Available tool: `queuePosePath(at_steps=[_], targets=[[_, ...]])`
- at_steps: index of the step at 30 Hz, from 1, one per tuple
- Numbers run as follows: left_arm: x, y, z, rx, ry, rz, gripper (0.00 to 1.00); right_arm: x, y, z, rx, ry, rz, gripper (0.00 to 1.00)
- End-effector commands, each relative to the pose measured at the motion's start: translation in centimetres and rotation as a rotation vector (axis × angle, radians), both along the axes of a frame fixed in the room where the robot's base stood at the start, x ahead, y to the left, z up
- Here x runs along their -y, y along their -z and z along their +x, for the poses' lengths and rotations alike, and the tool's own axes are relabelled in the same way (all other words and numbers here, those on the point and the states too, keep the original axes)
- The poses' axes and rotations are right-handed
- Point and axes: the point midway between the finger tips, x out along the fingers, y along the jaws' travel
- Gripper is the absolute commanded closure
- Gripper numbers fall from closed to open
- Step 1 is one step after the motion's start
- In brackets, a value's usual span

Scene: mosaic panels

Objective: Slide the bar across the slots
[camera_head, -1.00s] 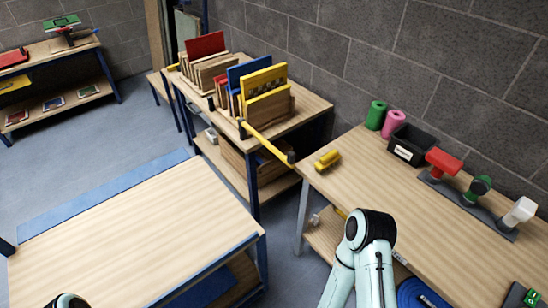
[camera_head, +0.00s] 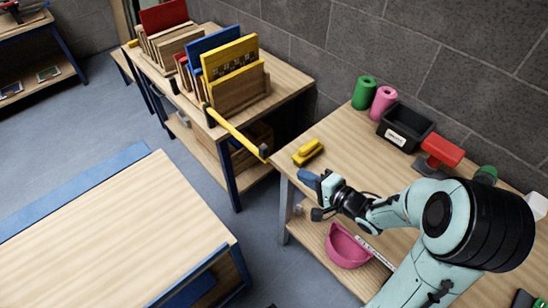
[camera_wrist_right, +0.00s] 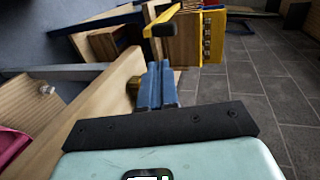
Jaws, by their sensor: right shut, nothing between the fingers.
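The yellow bar (camera_head: 233,131) sticks out from the front of the slotted wooden rack (camera_head: 240,92) on the back table, with a black end piece (camera_head: 264,152) over the gap between tables. In the right wrist view the bar (camera_wrist_right: 161,15) and its black end show just beyond my fingertips. Panels stand in the slots: a yellow one (camera_head: 229,60), a blue one (camera_head: 205,47) and a red one (camera_head: 164,15). My right gripper (camera_head: 308,176) is shut and empty near the right table's corner, apart from the bar; its blue fingers (camera_wrist_right: 157,82) are together. My left gripper is not in view.
A yellow-handled tool (camera_head: 308,152) lies on the right table (camera_head: 345,150) close to my right gripper. Green and pink rolls, a black bin (camera_head: 405,127) and a red-topped tool stand behind. A pink bowl (camera_head: 348,247) is on the lower shelf. Another table (camera_head: 110,235) is at lower left.

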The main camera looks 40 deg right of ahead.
Motion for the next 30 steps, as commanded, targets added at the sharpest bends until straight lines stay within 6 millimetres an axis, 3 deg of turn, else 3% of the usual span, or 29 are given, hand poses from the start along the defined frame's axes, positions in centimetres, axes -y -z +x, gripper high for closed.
queuePosePath(at_steps=[14, 18, 24, 30], targets=[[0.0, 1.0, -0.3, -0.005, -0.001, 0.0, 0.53, -0.9, 3.0, 8.9, -0.002, -0.004, 0.001, 1.0], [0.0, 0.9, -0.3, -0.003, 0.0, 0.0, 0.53, -1.1, 2.9, 11.1, -0.001, -0.003, 0.001, 1.0], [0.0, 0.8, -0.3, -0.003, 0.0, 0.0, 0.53, -1.1, 2.8, 12.7, -0.002, -0.001, 0.0, 1.0], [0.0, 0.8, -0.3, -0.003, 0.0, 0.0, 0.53, -1.2, 2.9, 12.9, -0.003, 0.0, 0.0, 1.0]])
